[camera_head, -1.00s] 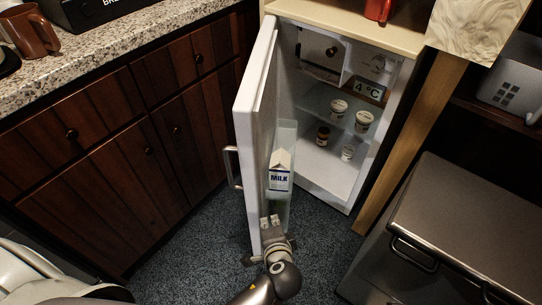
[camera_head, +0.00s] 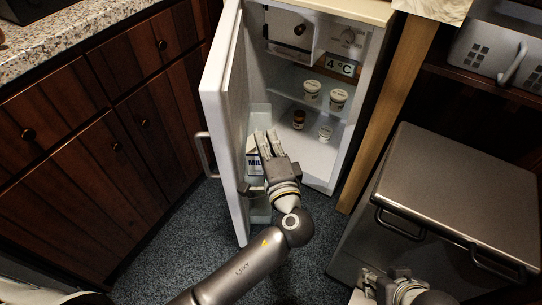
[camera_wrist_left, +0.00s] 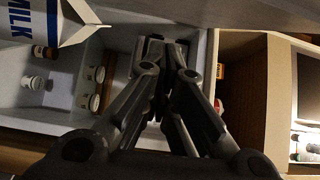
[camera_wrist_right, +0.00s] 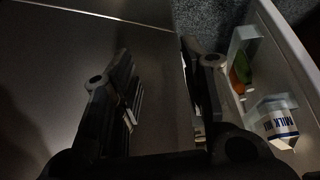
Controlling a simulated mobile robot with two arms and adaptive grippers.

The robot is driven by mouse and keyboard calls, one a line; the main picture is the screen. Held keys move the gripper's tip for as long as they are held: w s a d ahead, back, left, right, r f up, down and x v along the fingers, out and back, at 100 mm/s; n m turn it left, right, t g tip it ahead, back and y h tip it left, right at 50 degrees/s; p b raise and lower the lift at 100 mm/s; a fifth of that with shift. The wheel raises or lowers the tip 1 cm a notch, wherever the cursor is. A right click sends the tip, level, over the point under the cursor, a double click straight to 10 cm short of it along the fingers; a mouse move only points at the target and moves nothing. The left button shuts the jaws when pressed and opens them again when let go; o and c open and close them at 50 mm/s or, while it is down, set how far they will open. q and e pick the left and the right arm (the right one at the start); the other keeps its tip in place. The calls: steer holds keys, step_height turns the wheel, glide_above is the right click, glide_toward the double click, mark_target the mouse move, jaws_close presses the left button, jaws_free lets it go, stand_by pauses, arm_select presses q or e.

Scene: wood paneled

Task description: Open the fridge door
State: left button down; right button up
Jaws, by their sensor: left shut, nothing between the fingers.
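The white fridge door (camera_head: 222,130) stands open, swung out toward the left, with its handle (camera_head: 204,155) on the outer face. The fridge interior (camera_head: 290,85) is exposed. My left gripper (camera_head: 266,140) is shut and empty at the inner side of the door, partly hiding the milk carton (camera_head: 253,163) in the door shelf. The carton also shows in the left wrist view (camera_wrist_left: 72,22) and the right wrist view (camera_wrist_right: 279,124). My right gripper (camera_head: 366,280) is low at the right in the head view. Its fingers are apart and empty in the right wrist view (camera_wrist_right: 158,70).
A steel-topped cabinet (camera_head: 460,190) with handles stands at the right, close to my right gripper. Wooden drawers and cupboards (camera_head: 90,130) are at the left. Small jars (camera_head: 312,90) stand on the fridge shelves. The floor (camera_head: 160,240) left of the door is clear.

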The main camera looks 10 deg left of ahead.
mark_target(196, 137)
arm_select(q)
steer(key=shift+w+a, duration=0.2)
steer(key=shift+a, duration=0.6)
steer(key=shift+w+a, duration=0.15)
steer(key=shift+a, duration=0.65)
steer(key=shift+w+a, duration=0.2)
steer(key=shift+a, duration=0.6)
arm_select(e)
steer(key=shift+w+a+r+t, duration=0.15)
steer(key=shift+w+t, duration=0.1)
steer(key=shift+w, duration=0.25)
steer(key=shift+w+a+r+t, duration=0.15)
steer(key=shift+w+t, duration=0.1)
steer(key=shift+w, duration=0.25)
